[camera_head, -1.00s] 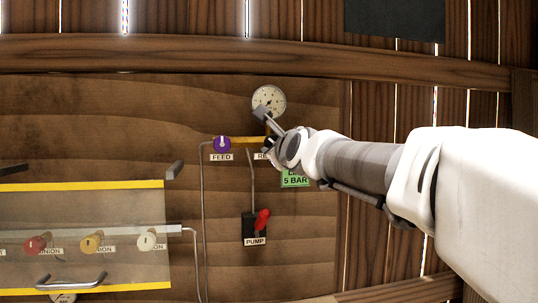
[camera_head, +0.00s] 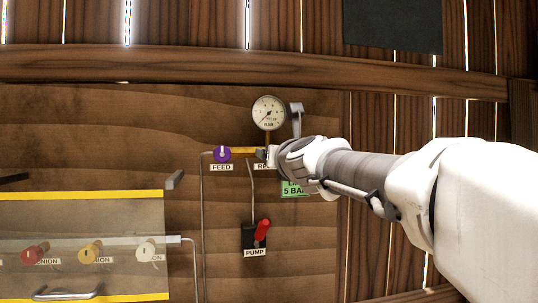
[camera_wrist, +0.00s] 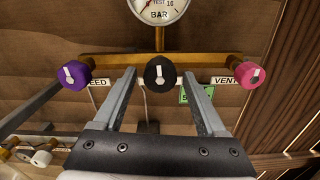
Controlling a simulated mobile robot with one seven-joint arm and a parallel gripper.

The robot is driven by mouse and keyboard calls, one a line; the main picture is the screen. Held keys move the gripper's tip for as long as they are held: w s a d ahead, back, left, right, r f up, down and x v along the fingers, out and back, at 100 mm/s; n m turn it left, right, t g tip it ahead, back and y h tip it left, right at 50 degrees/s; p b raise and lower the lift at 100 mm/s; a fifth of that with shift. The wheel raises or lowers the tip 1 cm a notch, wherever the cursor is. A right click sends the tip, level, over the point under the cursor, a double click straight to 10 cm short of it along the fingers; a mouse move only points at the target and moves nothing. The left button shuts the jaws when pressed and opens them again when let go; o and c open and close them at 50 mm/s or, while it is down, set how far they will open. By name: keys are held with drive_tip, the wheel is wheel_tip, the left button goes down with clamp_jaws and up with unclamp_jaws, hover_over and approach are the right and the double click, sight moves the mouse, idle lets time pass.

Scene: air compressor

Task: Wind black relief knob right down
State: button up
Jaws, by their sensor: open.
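The black relief knob (camera_wrist: 159,74) is round with a pale pointer mark and sits on a brass pipe (camera_wrist: 115,61), centred between my fingers in the wrist view. The pointer stands roughly upright in that view. My gripper (camera_wrist: 160,75) is open, with one finger on each side of the knob and a visible gap to both. In the head view my gripper (camera_head: 281,132) is in front of the relief position and hides the knob. I cannot tell how deep the fingertips reach along the knob.
A purple feed knob (camera_wrist: 74,74) is left, a pink vent knob (camera_wrist: 248,73) right. The pressure gauge (camera_head: 268,113) is above. The red-handled pump switch (camera_head: 262,230) is below. A clear panel with yellow edges (camera_head: 80,196) covers several knobs at lower left.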

drive_tip(key=shift+s, duration=0.1)
drive_tip(key=v, duration=0.5)
drive_tip(key=shift+s, duration=0.4)
